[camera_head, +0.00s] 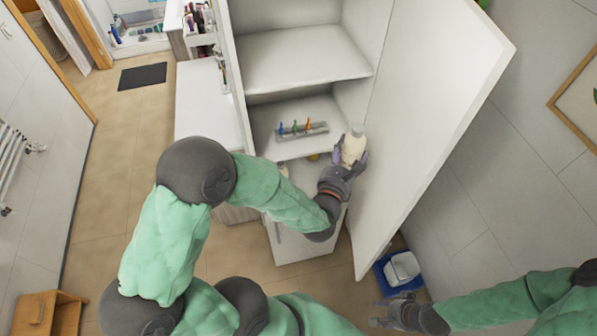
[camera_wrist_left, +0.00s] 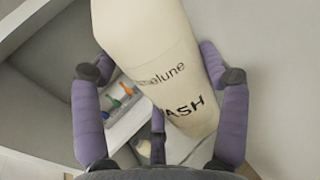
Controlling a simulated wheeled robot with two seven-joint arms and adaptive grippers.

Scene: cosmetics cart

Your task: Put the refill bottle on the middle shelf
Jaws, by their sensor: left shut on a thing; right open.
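The cream refill bottle (camera_head: 353,146) is in my left gripper (camera_head: 347,166), in front of the open white cabinet near its door. Its printed label shows in the left wrist view (camera_wrist_left: 165,75), where it leans between purple-padded fingers. The cabinet has an upper shelf (camera_head: 300,62) that is bare. The shelf below it (camera_head: 262,121) holds a grey tray with small coloured items; I take it as the middle shelf. The bottle is beside this shelf's right front, apparently outside it. My right gripper (camera_head: 388,312) is open and empty, low at the right.
The cabinet door (camera_head: 430,90) stands open to the right of my left gripper. The grey tray (camera_head: 302,131) occupies the middle of its shelf, with some bare surface around it. A blue bin (camera_head: 386,276) with a white container stands on the floor near my right gripper.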

